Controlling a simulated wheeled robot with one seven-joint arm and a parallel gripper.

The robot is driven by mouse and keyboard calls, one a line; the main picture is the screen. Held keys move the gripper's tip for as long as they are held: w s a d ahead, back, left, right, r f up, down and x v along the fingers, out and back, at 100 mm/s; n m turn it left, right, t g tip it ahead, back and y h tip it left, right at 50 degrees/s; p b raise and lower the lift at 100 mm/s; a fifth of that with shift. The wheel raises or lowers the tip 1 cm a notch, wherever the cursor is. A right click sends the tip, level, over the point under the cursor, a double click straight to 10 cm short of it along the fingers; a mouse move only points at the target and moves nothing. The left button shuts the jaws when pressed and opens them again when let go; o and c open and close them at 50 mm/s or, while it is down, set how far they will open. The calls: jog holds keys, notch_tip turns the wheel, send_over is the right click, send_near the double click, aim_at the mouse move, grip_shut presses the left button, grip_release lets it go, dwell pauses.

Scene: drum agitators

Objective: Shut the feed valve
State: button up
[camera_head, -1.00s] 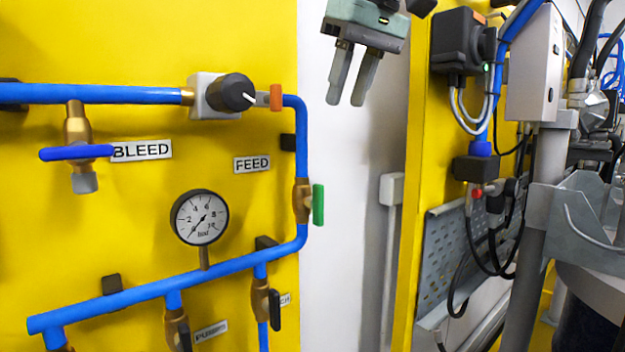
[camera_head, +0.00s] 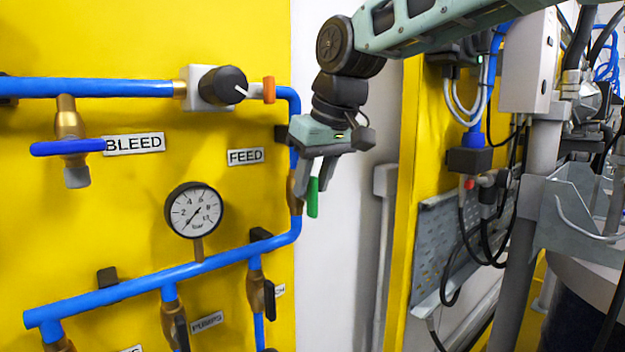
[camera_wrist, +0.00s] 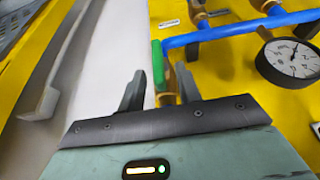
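The feed valve is a brass body (camera_head: 294,194) on the vertical blue pipe below the FEED label (camera_head: 245,156). Its green handle (camera_head: 312,198) stands upright, in line with the pipe. My gripper (camera_head: 315,187) is at the valve, pointing down in the head view, with a finger to each side of the handle's upper end. In the wrist view, my gripper (camera_wrist: 160,72) is open, and the green handle (camera_wrist: 157,63) shows in the gap between the fingertips. I cannot tell whether either finger touches it. The fingers partly hide the valve body in the head view.
A pressure gauge (camera_head: 194,210) stands left of the valve. A blue-handled bleed valve (camera_head: 67,147), a black knob with an orange tab (camera_head: 268,90) and black-handled lower valves (camera_head: 269,298) share the yellow panel. Clear white wall (camera_head: 340,260) lies right of the panel.

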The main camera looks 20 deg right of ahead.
jog(key=shift+f, duration=0.25)
grip_shut()
